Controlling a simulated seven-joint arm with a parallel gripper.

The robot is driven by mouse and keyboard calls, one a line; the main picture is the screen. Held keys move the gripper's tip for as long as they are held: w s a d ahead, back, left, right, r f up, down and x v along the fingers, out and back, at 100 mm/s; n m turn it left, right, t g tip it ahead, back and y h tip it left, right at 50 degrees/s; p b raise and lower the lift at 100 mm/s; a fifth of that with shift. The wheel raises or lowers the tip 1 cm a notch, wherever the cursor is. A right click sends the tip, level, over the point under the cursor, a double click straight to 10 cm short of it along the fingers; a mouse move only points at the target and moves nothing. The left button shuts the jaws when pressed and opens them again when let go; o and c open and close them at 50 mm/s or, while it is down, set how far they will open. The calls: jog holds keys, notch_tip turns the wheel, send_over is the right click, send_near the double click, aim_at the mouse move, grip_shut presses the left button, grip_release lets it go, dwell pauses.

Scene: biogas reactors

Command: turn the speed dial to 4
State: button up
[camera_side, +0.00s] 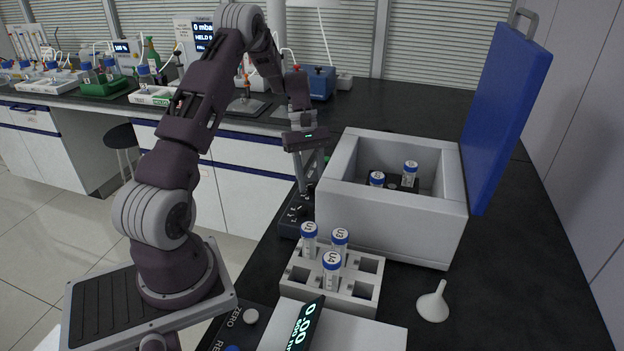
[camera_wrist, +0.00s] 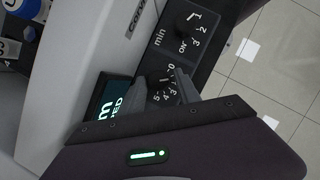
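The speed dial (camera_wrist: 160,84) is a small dark knob on a black panel with white numbers around it, some hidden by my fingers. The numbers 3, 4 and 5 show between the fingers. I cannot make out where its pointer stands. My gripper (camera_wrist: 162,77) has its fingers apart, one on each side of the dial; I see no clear contact. In the side view, my gripper (camera_side: 301,188) points down at the dark control panel (camera_side: 293,216) left of the grey box.
A second dial (camera_wrist: 184,27), marked min and ON, is close by on the panel. A lit display (camera_wrist: 108,102) ending in "PED" is beside my fingers. In the side view are an open grey box (camera_side: 390,220), a vial rack (camera_side: 362,290) and a funnel (camera_side: 433,303).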

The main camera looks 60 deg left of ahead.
jog(key=shift+w+d, duration=0.1)
jog(key=shift+w, duration=0.05)
